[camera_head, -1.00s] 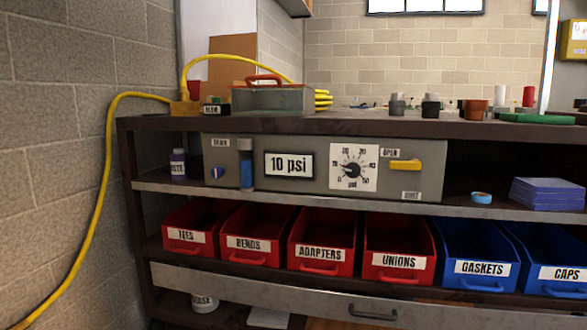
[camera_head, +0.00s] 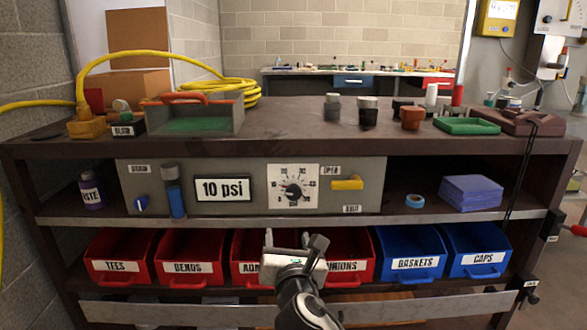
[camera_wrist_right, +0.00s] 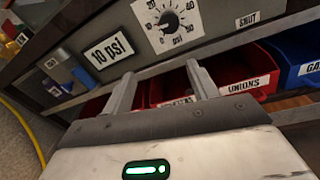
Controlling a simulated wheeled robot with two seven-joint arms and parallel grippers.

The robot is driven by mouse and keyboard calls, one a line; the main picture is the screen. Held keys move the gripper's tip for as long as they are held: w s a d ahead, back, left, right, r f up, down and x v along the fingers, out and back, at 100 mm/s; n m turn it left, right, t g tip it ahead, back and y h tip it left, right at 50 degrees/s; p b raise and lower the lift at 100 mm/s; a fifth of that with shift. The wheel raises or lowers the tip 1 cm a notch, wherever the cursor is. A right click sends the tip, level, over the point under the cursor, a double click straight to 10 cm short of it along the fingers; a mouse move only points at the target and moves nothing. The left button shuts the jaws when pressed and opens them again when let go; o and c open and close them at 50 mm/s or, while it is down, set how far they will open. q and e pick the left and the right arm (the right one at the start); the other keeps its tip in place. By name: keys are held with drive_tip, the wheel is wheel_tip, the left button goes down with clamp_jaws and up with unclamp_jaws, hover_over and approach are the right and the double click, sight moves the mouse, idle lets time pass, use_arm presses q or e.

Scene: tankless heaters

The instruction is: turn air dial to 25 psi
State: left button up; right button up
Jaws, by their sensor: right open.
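The air dial (camera_head: 293,187) is a black knob on a white square scale plate, set in the grey panel (camera_head: 150,180) on the upper shelf. Beside it on the left, the display (camera_head: 223,188) reads "10 psi". The dial also shows at the top of the right wrist view (camera_wrist_right: 170,22), with the display (camera_wrist_right: 109,50) to its left. My right gripper (camera_head: 293,243) is below the dial, in front of the red bins, open and empty. Its two fingers (camera_wrist_right: 160,85) point toward the panel, apart from the dial. My left gripper is not in view.
A yellow handle (camera_head: 347,184) is right of the dial, and a blue cylinder (camera_head: 175,190) stands at the panel's left. The metal shelf edge (camera_head: 420,214) runs below the panel. Labelled red bins (camera_head: 191,257) and blue bins (camera_head: 409,250) sit below it.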

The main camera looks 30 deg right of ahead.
drive_tip(key=d+r+n+h, duration=0.1)
drive_tip(key=d+r, duration=0.1)
drive_tip(key=b, duration=0.2)
approach(294, 195)
drive_tip(key=shift+g+h, duration=0.4)
drive_tip(key=x, duration=0.4)
drive_tip(key=shift+w+a, duration=0.15)
drive_tip(key=shift+w, duration=0.15)
drive_tip(key=b+x, duration=0.1)
drive_tip(key=x, duration=0.4)
drive_tip(key=shift+w+b, duration=0.25)
drive_tip(key=shift+b, duration=0.05)
drive_tip(key=shift+w+d, duration=0.35)
drive_tip(key=shift+w, duration=0.1)
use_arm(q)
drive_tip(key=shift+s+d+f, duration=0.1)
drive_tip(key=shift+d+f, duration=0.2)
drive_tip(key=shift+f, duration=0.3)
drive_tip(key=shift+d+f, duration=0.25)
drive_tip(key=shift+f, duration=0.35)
use_arm(e)
drive_tip(key=shift+r, duration=0.1)
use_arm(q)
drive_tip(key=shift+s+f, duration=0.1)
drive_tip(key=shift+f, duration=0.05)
use_arm(e)
drive_tip(key=c, duration=1)
